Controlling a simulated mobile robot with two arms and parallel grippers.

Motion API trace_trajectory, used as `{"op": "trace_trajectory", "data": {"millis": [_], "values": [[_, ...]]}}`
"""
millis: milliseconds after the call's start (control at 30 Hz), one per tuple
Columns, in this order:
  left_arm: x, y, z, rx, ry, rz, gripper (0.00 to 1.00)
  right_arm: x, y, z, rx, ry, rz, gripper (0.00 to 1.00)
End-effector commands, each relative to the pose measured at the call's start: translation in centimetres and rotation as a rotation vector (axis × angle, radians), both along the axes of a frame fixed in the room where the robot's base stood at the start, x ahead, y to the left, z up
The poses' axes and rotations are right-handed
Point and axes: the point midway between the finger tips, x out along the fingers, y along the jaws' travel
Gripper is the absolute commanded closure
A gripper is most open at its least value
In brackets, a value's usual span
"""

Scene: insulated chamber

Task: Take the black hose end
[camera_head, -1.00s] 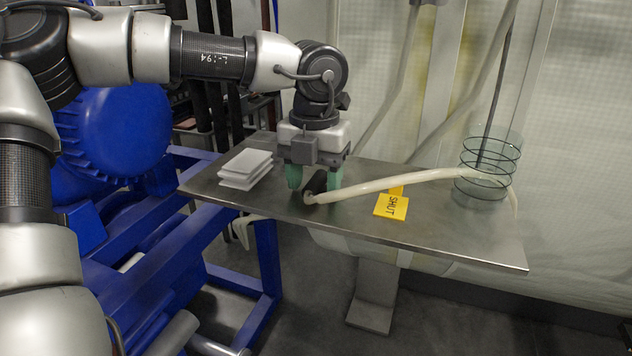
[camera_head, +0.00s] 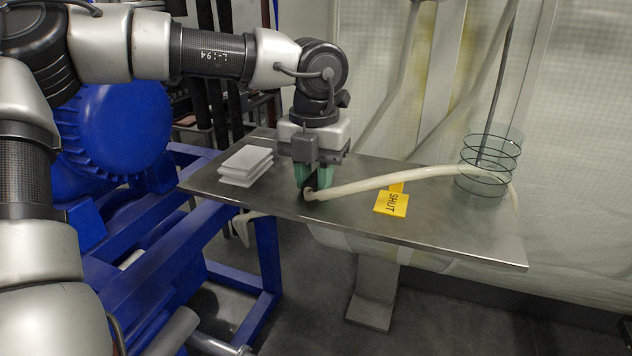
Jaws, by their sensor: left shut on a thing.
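My left gripper (camera_head: 314,178) points straight down over this end. Its green fingers are shut on the black hose end, one on each side, and hide part of it. The hose runs right from the gripper to a clear ringed cylinder. My right gripper is not in view.
The metal table (camera_head: 450,236) also bears a stack of white blocks (camera_head: 246,165) left of the gripper and a yellow SHUT tag (camera_head: 391,203) beside the hose. The clear ringed cylinder (camera_head: 486,170) stands at the right. A blue machine frame (camera_head: 190,245) is at the left.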

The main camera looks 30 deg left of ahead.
Motion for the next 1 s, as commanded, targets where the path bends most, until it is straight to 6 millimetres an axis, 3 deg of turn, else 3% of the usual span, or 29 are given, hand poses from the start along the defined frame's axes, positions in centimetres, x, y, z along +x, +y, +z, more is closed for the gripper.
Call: {"op": "trace_trajectory", "data": {"millis": [267, 800, 1000], "values": [[0.0, 0.0, 0.4, 0.000, -0.001, 0.000, 1.00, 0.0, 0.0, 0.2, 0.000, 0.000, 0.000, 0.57], [0.0, 0.0, 4.6, 0.000, -0.001, 0.000, 1.00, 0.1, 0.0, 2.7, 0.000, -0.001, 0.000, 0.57], [0.0, 0.0, 5.1, 0.000, 0.000, 0.000, 1.00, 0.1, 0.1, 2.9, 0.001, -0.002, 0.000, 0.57]]}}
